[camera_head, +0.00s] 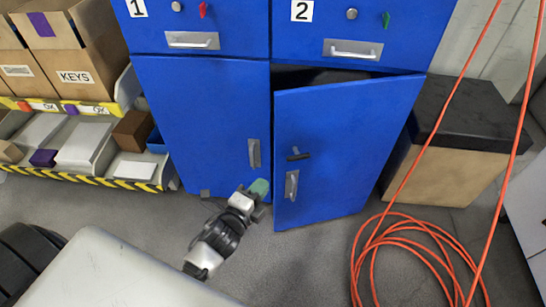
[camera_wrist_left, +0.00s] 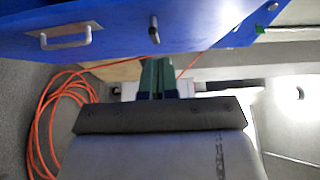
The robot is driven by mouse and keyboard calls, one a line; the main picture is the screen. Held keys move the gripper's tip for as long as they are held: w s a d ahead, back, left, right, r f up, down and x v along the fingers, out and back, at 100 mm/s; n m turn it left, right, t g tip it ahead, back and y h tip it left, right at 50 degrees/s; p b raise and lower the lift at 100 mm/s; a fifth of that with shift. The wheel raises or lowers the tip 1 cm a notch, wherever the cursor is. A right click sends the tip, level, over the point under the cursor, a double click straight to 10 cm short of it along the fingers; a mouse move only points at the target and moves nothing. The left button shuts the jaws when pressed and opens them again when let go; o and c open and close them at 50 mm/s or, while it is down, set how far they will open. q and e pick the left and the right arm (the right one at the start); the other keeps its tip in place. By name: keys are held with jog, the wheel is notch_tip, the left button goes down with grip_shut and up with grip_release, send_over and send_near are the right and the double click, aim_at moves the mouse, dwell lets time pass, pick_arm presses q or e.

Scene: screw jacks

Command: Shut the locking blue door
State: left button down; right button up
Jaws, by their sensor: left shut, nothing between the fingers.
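The blue door (camera_head: 345,140) under drawer 2 stands ajar, with a dark gap along its top edge. It has a black lever (camera_head: 298,154) above a grey pull handle (camera_head: 292,185), both near its left edge. My left gripper (camera_head: 259,188) is shut and empty, low in front of the cabinet, left of the door's lower left corner. In the left wrist view my green fingers (camera_wrist_left: 158,78) are together, below a blue panel (camera_wrist_left: 120,25) with a grey handle (camera_wrist_left: 65,38) and a dark lever (camera_wrist_left: 154,30). My right gripper is not in view.
The neighbouring blue door (camera_head: 200,120) on the left looks closed. A black-topped wooden box (camera_head: 455,120) stands at right. An orange hose (camera_head: 410,245) lies coiled on the floor at right. Shelves with boxes (camera_head: 75,75) stand at left.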

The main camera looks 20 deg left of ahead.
pick_arm(q)
jog(key=b, duration=0.1)
send_near(279, 147)
jog(key=w+d, duration=0.3)
jog(key=d, duration=0.1)
jog(key=w+a, duration=0.2)
jog(key=shift+w+a, duration=0.1)
jog(key=shift+w, duration=0.3)
jog(key=shift+w+a+b, duration=0.25)
jog(key=shift+w+b, duration=0.05)
jog(key=shift+w, duration=0.1)
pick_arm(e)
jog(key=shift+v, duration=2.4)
